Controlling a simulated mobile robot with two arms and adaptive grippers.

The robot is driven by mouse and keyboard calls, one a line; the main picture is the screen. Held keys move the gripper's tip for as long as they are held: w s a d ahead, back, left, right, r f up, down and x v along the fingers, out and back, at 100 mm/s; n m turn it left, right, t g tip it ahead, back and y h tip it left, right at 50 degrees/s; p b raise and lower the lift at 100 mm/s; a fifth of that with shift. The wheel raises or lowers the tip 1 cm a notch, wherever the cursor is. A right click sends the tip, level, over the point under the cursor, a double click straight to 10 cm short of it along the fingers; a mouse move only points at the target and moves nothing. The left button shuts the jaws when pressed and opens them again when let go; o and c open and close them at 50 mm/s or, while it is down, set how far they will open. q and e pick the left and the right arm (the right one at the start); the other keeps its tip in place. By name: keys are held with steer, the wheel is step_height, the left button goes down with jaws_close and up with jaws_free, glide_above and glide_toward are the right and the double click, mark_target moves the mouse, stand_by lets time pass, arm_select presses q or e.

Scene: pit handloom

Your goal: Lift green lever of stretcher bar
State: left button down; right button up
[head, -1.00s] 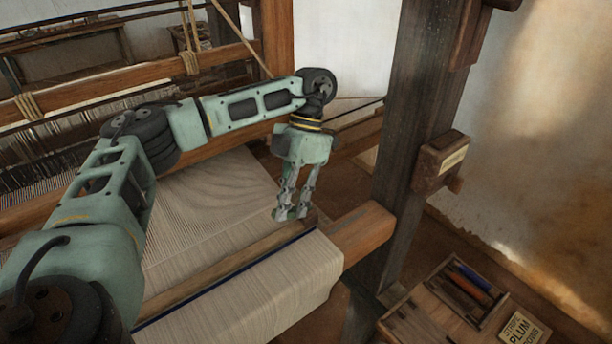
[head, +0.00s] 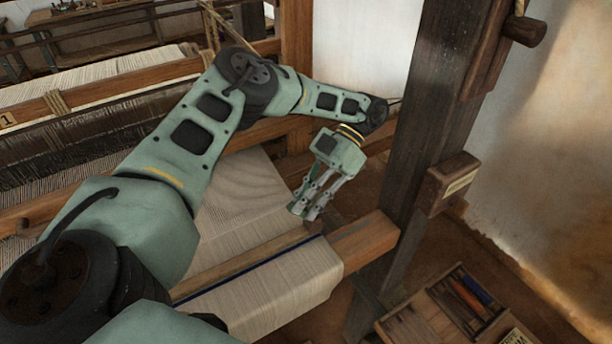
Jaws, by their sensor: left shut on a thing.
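The stretcher bar (head: 240,262) is a wooden strip lying across the pale cloth (head: 235,195), just behind a dark blue line in the weave. My left gripper (head: 305,212) is over the right end of this bar, tilted with its fingertips down and to the left. It is shut on the green lever (head: 300,190), a narrow darker green piece that shows along the fingers. The fingers hide most of the lever, so its exact angle is hard to tell. My right gripper is not in view.
The wooden front beam (head: 362,240) runs to the right under the cloth. A dark post (head: 432,130) stands right of my gripper, with a small labelled wooden box (head: 449,183) on it. A wooden tray (head: 440,318) with coloured items is at the lower right.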

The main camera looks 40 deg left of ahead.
arm_select(q)
steer(key=shift+w+d, duration=0.1)
steer(key=shift+w, duration=0.05)
stand_by(0.5)
steer(key=c, duration=1.7)
jaws_free()
steer(key=shift+g, duration=0.3)
